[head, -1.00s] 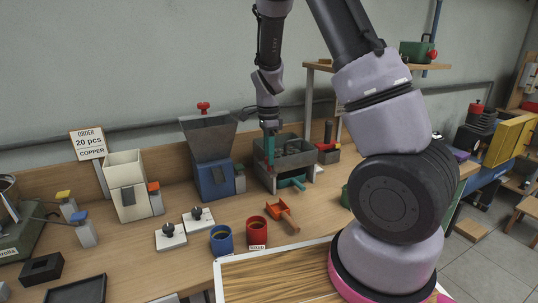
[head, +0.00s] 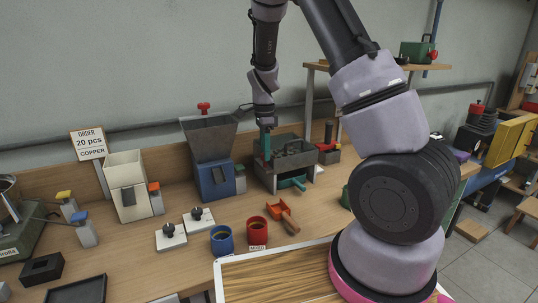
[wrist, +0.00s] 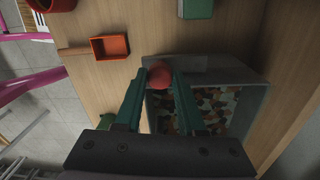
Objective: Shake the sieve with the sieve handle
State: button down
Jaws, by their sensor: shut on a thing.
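The sieve is a grey open-topped box (head: 268,179) on the bench in the head view. In the wrist view, its grey rim (wrist: 248,98) surrounds a bed of mixed coloured pieces (wrist: 195,110). The sieve handle ends in a round red knob (wrist: 160,74) at the box's edge. My gripper (wrist: 160,80) has its two teal fingers on either side of this knob and is shut on it. In the head view, my gripper (head: 266,152) reaches down at the left side of the sieve, and the knob cannot be made out there.
A blue-based hopper (head: 212,177) stands close left of the sieve. A red-and-grey device (head: 328,153) stands close on its right. A teal tray (head: 292,183) is at its front. An orange scoop (head: 285,214), a red cup (head: 257,231) and a blue cup (head: 221,240) stand nearer.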

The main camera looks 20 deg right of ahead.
aim_at(261, 162)
jog(key=w, duration=0.3)
jog(key=shift+a, duration=0.3)
jog(key=c, duration=0.5)
grip_release()
notch_tip(261, 162, up, 11)
jog(key=shift+w, duration=0.2)
jog(key=shift+f, duration=0.1)
